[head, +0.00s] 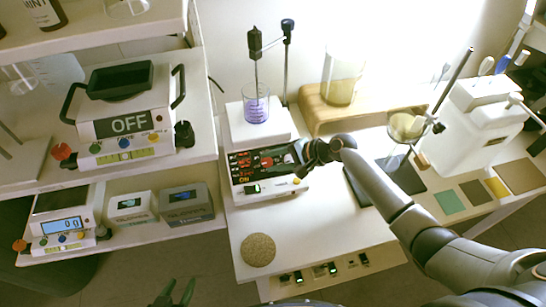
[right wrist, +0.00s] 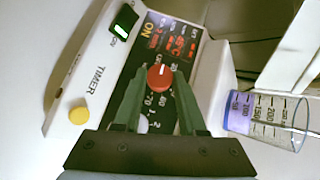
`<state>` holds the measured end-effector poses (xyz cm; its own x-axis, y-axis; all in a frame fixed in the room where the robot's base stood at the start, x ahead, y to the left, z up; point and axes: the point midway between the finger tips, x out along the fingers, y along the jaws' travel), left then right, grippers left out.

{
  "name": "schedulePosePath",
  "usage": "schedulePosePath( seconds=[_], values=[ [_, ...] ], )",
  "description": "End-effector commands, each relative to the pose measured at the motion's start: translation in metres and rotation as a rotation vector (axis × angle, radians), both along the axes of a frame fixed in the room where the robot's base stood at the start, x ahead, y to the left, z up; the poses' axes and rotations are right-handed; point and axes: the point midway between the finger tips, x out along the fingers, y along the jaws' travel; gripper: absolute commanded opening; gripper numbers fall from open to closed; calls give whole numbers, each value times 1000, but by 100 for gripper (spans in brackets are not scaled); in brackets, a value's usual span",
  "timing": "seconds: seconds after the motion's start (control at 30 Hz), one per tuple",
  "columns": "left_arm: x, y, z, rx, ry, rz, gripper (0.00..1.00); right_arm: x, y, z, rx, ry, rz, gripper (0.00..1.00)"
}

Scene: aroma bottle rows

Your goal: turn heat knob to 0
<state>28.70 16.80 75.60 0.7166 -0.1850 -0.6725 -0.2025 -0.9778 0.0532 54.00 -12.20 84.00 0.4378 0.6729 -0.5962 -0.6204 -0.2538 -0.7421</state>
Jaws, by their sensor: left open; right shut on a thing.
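The stirrer hotplate (head: 240,127) is white with a dark front panel that shows red digits and ON. A red knob (right wrist: 160,77) on that panel is in the right wrist view, and I take it to be the heat knob. My right gripper (head: 304,160) is at the right end of the panel. Its fingers (right wrist: 160,85) are shut on the red knob from both sides. The knob's lower part and some panel markings are hidden by the fingers. My left gripper (head: 175,291) is open and empty, low at the picture's bottom edge.
A beaker with purple liquid (head: 256,108) stands on the hotplate, with a stirring rod above it. A second device showing OFF (head: 125,122) is on the left shelf. A round cork mat (head: 258,250) lies in front.

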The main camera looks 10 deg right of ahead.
Motion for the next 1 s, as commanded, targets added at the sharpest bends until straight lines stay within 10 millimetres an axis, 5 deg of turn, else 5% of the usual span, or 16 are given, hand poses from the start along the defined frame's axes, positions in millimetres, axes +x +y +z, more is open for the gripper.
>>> schedulePosePath(
  seconds=[0.8, 0.83, 1.0],
  values=[
    [0, 0, 10, -1, 1, 1, 50, 1, 1, 1, -100, 0, 84, 0],
    [0, 0, 10, -1, 1, 1, 50, 1, 1, 0, -100, 0, 84, 41],
    [0, 0, 10, -1, 1, 1, 50, 1, 1, 1, -100, 1, 83, 61]
  ],
)
